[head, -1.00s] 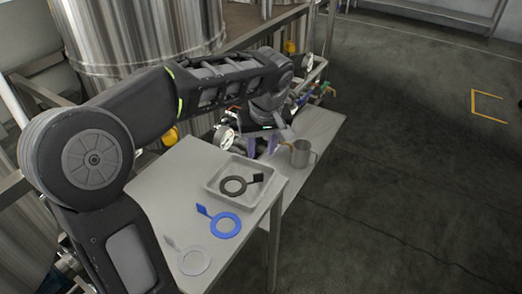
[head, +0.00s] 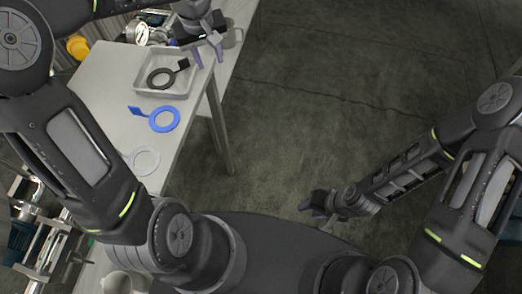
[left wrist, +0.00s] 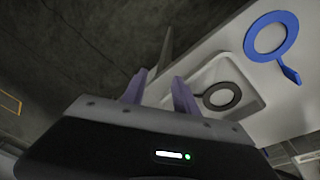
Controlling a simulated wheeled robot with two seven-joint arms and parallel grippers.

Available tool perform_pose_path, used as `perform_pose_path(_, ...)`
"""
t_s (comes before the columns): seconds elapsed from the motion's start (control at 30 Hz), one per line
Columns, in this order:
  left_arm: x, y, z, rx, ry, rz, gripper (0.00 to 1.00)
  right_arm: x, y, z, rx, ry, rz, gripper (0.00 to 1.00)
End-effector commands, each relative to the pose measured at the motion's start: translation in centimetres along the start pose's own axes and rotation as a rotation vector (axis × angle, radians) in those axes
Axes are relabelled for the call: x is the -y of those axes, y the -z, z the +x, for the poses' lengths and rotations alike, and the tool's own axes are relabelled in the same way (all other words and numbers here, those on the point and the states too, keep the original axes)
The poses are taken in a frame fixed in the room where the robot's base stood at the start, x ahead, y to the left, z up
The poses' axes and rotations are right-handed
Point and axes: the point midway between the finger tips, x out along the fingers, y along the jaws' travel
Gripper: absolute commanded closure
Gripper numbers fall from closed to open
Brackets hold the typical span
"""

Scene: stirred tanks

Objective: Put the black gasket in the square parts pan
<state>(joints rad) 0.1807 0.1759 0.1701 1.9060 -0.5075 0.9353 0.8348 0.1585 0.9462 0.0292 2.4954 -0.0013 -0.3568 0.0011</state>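The black gasket (head: 161,78), a flat ring with a square tab, lies inside the square parts pan (head: 163,93) on the table. In the left wrist view the gasket (left wrist: 221,97) shows inside the pan (left wrist: 259,102), beyond the fingers. My left gripper (head: 208,55) is open and empty, just beside the pan's far right corner; its purple fingers (left wrist: 159,90) stand apart with nothing between them. My right gripper (head: 312,205) is low over the floor side, away from the table; its fingers are too small and dark to read.
A blue gasket (head: 164,119) and a pale gasket (head: 145,161) lie on the table (head: 112,88) nearer me. A metal jug (head: 234,37) stands behind my left gripper. A gauge (head: 138,34) and piping are behind the pan. Open floor lies to the right.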

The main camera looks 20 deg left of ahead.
Motion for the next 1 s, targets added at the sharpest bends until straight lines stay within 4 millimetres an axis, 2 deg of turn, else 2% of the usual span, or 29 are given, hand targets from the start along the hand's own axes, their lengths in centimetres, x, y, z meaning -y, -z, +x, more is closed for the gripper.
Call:
perform_pose_path(0.03,-1.4,-2.2,3.5,0.053,-0.034,0.058,0.65,0.0,0.0,0.0,0.000,0.000,0.000,0.64)
perform_pose_path(0.07,-2.3,-3.6,5.5,0.079,-0.062,0.093,0.65,0.0,0.0,0.0,0.000,0.000,0.000,0.64)
perform_pose_path(0.1,-3.5,-5.7,8.2,0.115,-0.103,0.140,0.65,0.0,0.0,0.0,0.000,0.000,0.000,0.64)
perform_pose_path(0.17,-5.0,-9.6,12.4,0.169,-0.168,0.202,0.65,0.0,0.0,0.0,0.000,0.000,0.000,0.64)
perform_pose_path(0.2,-5.7,-12.7,15.1,0.204,-0.213,0.241,0.65,0.0,0.0,0.0,0.000,0.000,0.000,0.64)
perform_pose_path(0.27,-6.3,-17.6,18.8,0.243,-0.274,0.285,0.65,0.0,0.0,0.0,0.000,0.000,0.000,0.64)
perform_pose_path(0.3,-6.3,-20.9,20.9,0.262,-0.305,0.307,0.65,0.0,0.0,0.0,0.000,0.000,0.000,0.64)
perform_pose_path(0.4,-5.0,-27.8,24.4,0.277,-0.343,0.351,0.65,0.0,0.0,0.0,0.000,0.000,0.000,0.64)
perform_pose_path(0.5,-3.2,-31.9,26.0,0.270,-0.340,0.383,0.65,0.0,0.0,0.0,0.000,0.000,0.000,0.64)
perform_pose_path(0.63,-1.8,-34.1,26.7,0.256,-0.329,0.407,0.65,0.0,0.0,0.0,0.000,0.000,0.000,0.64)
perform_pose_path(1.0,-1.7,-34.2,26.8,0.249,-0.329,0.411,0.65,0.0,0.0,0.0,0.000,0.000,0.000,0.64)
